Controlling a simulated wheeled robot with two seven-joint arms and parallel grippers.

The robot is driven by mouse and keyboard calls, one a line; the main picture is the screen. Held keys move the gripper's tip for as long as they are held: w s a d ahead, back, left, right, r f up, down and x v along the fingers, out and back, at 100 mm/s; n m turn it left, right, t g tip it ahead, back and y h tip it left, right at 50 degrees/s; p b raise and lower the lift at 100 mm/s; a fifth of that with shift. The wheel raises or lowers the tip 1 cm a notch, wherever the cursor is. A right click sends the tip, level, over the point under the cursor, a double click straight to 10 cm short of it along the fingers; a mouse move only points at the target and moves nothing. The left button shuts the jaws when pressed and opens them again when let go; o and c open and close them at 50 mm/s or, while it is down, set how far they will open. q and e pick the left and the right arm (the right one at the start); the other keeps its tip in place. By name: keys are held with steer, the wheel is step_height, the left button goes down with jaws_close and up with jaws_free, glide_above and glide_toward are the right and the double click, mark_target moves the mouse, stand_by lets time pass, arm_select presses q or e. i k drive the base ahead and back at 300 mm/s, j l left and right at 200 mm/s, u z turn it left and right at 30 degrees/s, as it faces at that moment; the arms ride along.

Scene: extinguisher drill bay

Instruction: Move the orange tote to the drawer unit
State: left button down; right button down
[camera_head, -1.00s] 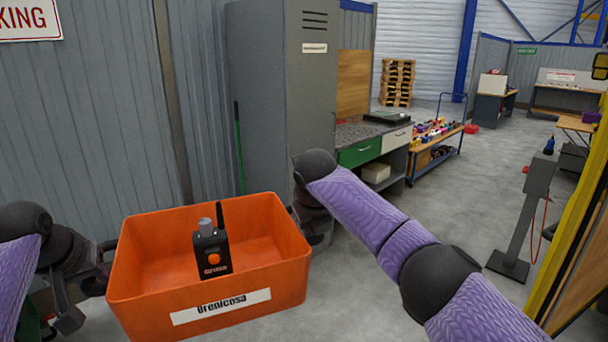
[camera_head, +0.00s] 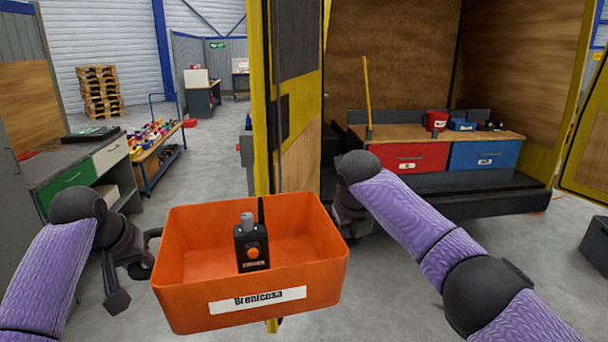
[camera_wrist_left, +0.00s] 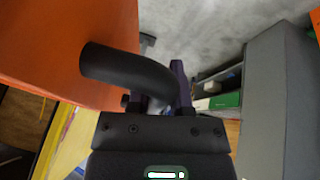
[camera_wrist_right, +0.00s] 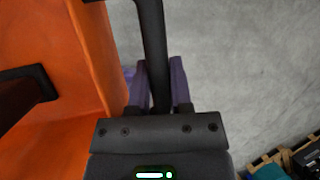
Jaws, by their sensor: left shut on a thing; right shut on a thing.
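The orange tote (camera_head: 190,299), labelled "Drenicosa", hangs in front of me, roughly level. A black device (camera_head: 241,262) with an orange button stands inside it. My left gripper (camera_head: 143,262) is shut on the tote's left handle, a black bar that shows in the left wrist view (camera_wrist_left: 122,66). My right gripper (camera_head: 345,222) is at the tote's right side, mostly hidden by arm and rim. The right wrist view shows it shut on a black handle (camera_wrist_right: 152,35). Two units with drawers show: one with red (camera_head: 408,158) and blue fronts at right, one with green (camera_head: 72,178) and white fronts at left.
A yellow-edged panel (camera_head: 262,90) stands just beyond the tote. A red container (camera_head: 437,121) and a blue box (camera_head: 461,125) stand on the right-hand unit. A trolley (camera_head: 155,155) with small items and stacked pallets (camera_head: 100,92) are at left.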

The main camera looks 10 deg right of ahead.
mark_target(390, 132)
steer(key=i+l+z, duration=0.2)
steer(key=z, duration=0.25)
steer(key=i+l+z, duration=0.2)
steer(key=z, duration=0.25)
steer(key=i+z, duration=0.3)
steer(key=z, duration=0.15)
steer(key=i+l, duration=0.15)
steer(key=i, duration=0.45)
steer(key=i+l, duration=0.15)
steer(key=i, duration=0.45)
steer(key=i+l, duration=0.15)
steer(key=i, duration=0.45)
steer(key=i+l, duration=0.15)
steer(key=i, duration=0.45)
steer(key=i+u, duration=0.15)
steer(key=i, duration=0.8)
steer(key=i+l+u, duration=0.15)
steer(key=i, duration=0.8)
steer(key=i+u, duration=0.4)
steer(key=i+l+u, duration=0.25)
steer(key=i+u, duration=0.5)
steer(key=u, duration=0.15)
